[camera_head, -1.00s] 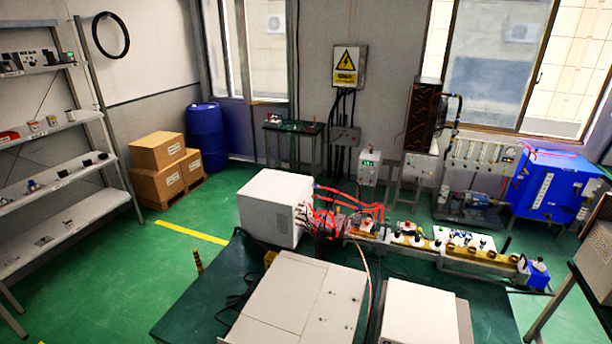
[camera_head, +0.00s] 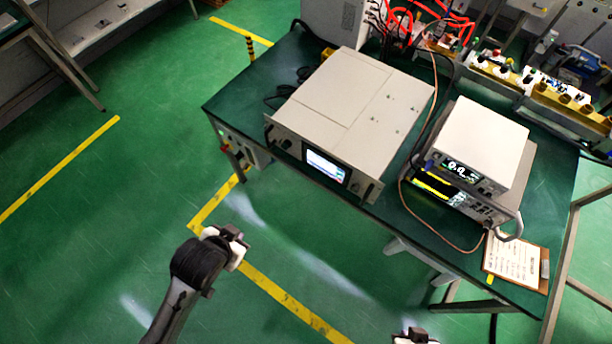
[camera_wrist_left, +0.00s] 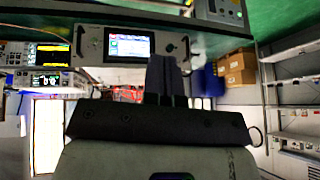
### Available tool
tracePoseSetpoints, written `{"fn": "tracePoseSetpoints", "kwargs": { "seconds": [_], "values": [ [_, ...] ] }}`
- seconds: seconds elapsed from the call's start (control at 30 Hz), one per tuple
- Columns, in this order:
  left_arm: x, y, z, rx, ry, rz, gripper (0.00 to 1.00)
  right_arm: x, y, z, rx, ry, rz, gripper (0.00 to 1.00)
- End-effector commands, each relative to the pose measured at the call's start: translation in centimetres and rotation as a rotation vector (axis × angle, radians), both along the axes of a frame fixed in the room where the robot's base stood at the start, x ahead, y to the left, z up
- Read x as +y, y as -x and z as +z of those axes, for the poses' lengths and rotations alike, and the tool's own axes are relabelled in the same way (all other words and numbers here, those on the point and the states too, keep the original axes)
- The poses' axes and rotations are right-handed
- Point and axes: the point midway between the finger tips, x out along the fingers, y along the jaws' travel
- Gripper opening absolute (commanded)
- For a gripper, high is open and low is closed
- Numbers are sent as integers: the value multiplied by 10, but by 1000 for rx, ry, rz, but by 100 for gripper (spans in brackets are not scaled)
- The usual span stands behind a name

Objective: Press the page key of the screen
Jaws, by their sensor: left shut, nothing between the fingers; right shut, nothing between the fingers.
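The screen (camera_head: 326,166) is a small lit display on the front panel of a large beige instrument (camera_head: 352,100) on the green table. No page key can be made out at this size. In the left wrist view the screen (camera_wrist_left: 130,45) is upper left of the fingers. My left gripper (camera_head: 236,240) is shut and empty, in the air in front of the table, left of and below the screen. Its closed fingers (camera_wrist_left: 164,76) show in the left wrist view, apart from the panel. My right gripper (camera_head: 416,334) is shut at the bottom edge, mostly cut off.
Stacked smaller instruments (camera_head: 480,145) with lit readouts stand to the right, with a copper-coloured cable looping beside them. A clipboard (camera_head: 515,260) lies at the table's front right corner. The green floor with yellow lines in front of the table is clear.

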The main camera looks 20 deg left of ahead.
Motion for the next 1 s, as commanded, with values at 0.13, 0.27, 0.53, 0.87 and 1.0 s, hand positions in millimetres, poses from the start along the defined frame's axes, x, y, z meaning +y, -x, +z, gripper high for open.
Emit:
{"fn": "tracePoseSetpoints", "kwargs": {
  "seconds": [0.13, 0.27, 0.53, 0.87, 1.0],
  "values": [
    [2, -21, -45, -39, -27, -22, 0, -2, 0, -54, -1, 5, 4, 0],
    [5, -37, -74, -63, -55, -39, 0, -2, 0, -88, -1, 7, 4, 0],
    [16, -74, -140, -101, -147, -59, 0, -2, 0, -159, -1, 5, 4, 0],
    [36, -137, -220, -232, -309, -98, 0, 0, 0, -245, -1, -1, -1, 0],
    [46, -174, -255, -341, -434, -171, 0, 1, 0, -281, -1, -3, -2, 0]
  ]
}}
